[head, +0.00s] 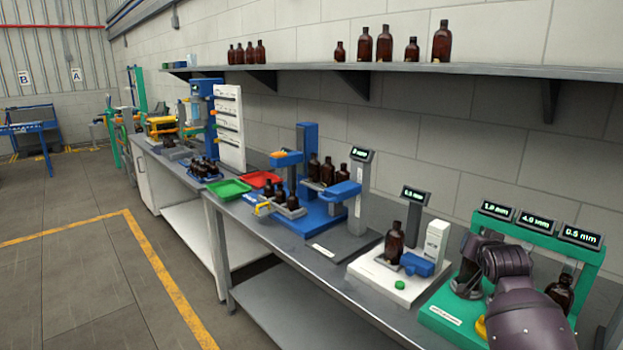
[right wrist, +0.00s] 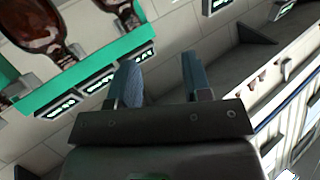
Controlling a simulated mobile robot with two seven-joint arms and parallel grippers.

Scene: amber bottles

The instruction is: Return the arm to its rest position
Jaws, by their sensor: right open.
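My right arm (head: 515,295) reaches in from the lower right in the head view, in front of the green gauge station (head: 440,318). My right gripper (right wrist: 160,78) shows in the right wrist view with its two blue-grey fingers apart and nothing between them. A brown bottle (head: 561,292) stands at the green station, partly hidden by my arm. In the right wrist view a bottle (right wrist: 38,22) shows at the upper left, apart from the fingers. My left gripper is not in view.
The green station carries several displays (head: 538,222). Left of it, a white station (head: 383,275) holds a brown bottle (head: 394,243). A blue station (head: 310,220) with bottles stands farther along the bench. A wall shelf (head: 400,70) holds more bottles. The floor (head: 80,290) at left is clear.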

